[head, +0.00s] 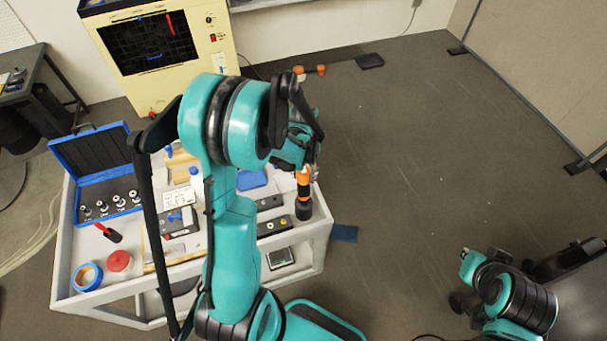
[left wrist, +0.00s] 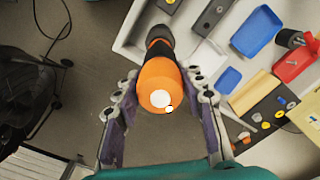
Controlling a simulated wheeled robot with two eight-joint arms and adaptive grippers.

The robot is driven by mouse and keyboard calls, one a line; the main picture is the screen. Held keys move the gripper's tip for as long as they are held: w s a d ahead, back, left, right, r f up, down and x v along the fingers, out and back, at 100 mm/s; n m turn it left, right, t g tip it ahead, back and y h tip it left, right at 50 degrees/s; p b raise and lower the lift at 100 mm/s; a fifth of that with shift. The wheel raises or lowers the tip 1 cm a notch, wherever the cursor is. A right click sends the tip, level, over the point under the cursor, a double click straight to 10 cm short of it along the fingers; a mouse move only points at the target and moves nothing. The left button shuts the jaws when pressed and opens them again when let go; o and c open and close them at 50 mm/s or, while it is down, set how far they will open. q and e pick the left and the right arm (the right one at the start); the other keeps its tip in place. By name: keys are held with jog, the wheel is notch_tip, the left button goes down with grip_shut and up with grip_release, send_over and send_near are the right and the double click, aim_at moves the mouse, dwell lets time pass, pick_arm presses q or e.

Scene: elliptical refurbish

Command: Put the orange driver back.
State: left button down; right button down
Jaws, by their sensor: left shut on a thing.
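The orange driver (head: 303,187) has an orange handle and a dark lower end. In the head view it hangs roughly upright, dark end down, by the right edge of the cart (head: 318,236). My left gripper (head: 303,166) is shut on its upper part. In the left wrist view the orange driver (left wrist: 158,85) shows its round end with a pale disc towards the camera, between the fingers of my left gripper (left wrist: 160,78). Its dark end overlaps the cart's pale rim; contact there cannot be told. My right gripper (head: 470,264) appears small at lower right, its fingers unclear.
The cart holds an open blue case (head: 92,160) with sockets, a blue tape roll (head: 87,276), a red round item (head: 119,261) and a blue tray (left wrist: 256,31). A cream cabinet (head: 165,90) stands behind. The floor right of the cart is mostly clear.

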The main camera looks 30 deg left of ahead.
pick_arm(q)
jog(key=shift+f, duration=0.35)
jog(key=shift+f+b, duration=0.4)
jog(key=shift+b, duration=0.35)
jog(key=c, duration=0.8)
grip_release()
jog(key=shift+c, duration=0.2)
jog(key=shift+r, duration=0.1)
notch_tip(320, 180, up, 12)
jog(key=shift+f, duration=0.1)
